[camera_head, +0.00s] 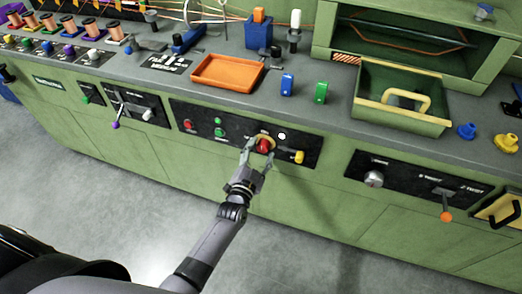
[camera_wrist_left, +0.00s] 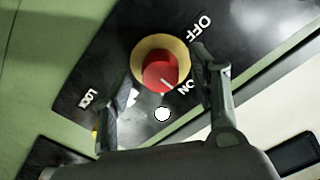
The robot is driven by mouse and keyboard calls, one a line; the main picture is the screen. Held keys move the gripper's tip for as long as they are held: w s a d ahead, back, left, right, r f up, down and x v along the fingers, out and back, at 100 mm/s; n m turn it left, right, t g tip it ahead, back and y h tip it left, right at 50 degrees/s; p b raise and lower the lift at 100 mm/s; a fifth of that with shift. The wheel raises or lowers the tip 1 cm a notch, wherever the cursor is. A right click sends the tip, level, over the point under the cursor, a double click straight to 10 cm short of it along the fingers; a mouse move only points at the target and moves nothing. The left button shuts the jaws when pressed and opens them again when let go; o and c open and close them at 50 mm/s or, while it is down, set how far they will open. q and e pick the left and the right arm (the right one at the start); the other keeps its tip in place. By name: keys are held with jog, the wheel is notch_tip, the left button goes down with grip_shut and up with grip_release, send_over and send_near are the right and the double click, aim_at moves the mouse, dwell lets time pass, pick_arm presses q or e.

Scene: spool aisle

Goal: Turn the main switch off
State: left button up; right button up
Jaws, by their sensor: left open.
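The main switch is a red knob (camera_head: 263,146) on a yellow round plate, set in a black panel on the green front of the bench. In the left wrist view, the knob (camera_wrist_left: 160,72) has a white mark that points towards the ON label (camera_wrist_left: 186,87). The OFF label (camera_wrist_left: 199,27) is above it. My left gripper (camera_head: 258,154) is open, with one finger on each side of the knob. In the left wrist view, I cannot tell whether the fingers touch it. My right gripper is not in view.
The same panel bears a yellow knob (camera_head: 299,157), a white lamp (camera_head: 282,136), and red and green buttons (camera_head: 218,132) close to the switch. The floor in front is clear.

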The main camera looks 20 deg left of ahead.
pick_arm(q)
jog(key=shift+w, duration=0.4)
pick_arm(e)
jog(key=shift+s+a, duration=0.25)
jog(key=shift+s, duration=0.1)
pick_arm(q)
jog(key=c, duration=1.2)
jog(key=shift+o, duration=0.2)
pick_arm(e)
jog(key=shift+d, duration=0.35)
